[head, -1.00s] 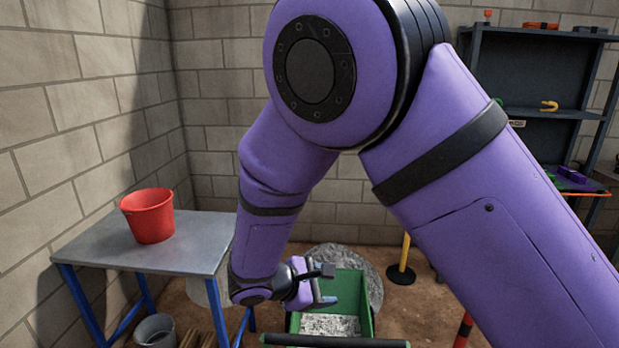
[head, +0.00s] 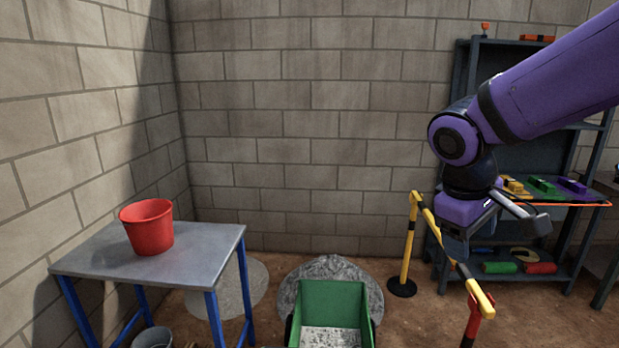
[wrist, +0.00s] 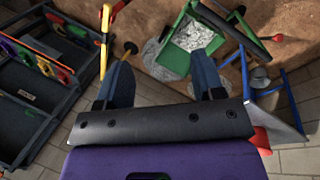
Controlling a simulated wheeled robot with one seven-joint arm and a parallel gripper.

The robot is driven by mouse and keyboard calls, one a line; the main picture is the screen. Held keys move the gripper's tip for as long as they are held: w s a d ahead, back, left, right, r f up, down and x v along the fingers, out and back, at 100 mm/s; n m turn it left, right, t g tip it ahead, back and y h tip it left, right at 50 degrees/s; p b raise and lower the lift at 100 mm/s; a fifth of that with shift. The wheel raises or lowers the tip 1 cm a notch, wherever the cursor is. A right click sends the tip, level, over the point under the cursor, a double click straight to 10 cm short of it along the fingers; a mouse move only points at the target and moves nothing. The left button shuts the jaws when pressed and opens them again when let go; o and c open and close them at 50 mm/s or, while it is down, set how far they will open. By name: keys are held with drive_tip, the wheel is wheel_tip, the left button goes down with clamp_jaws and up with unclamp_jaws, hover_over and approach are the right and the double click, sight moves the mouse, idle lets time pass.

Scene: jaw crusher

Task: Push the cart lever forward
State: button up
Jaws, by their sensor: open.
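The green cart (head: 335,298) stands at the bottom middle of the head view with grey rubble in it. In the wrist view the cart (wrist: 176,61) is near the top, with a black bar (wrist: 232,28) across its end. A thin rod with a red knob (wrist: 278,37) shows beside the bar; I cannot tell if it is the lever. No lever shows in the head view. My gripper (head: 458,245) hangs to the right of the cart, well apart from it, near the yellow barrier. In the wrist view its fingers (wrist: 160,66) are spread with nothing between them.
A metal table (head: 205,252) with a red bucket (head: 148,228) stands at the left. A yellow barrier (head: 408,245) stands close to my gripper. Dark shelving (head: 450,160) holds coloured items at the right. A rubble heap (head: 330,268) lies behind the cart.

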drive_tip(key=s+d+r+m+t+y, duration=0.1)
drive_tip(key=s+d+r+m, duration=0.1)
drive_tip(key=s, duration=0.4)
drive_tip(key=s+d+r+m+t+y, duration=0.2)
drive_tip(key=s+d+r+m, duration=0.1)
drive_tip(key=s, duration=0.3)
drive_tip(key=shift+d+r+m, duration=0.15)
drive_tip(key=shift+r+m, duration=0.15)
drive_tip(key=shift+r, duration=0.15)
drive_tip(key=shift+s+t, duration=0.5)
drive_tip(key=shift+s, duration=0.05)
drive_tip(key=shift+w, duration=0.1)
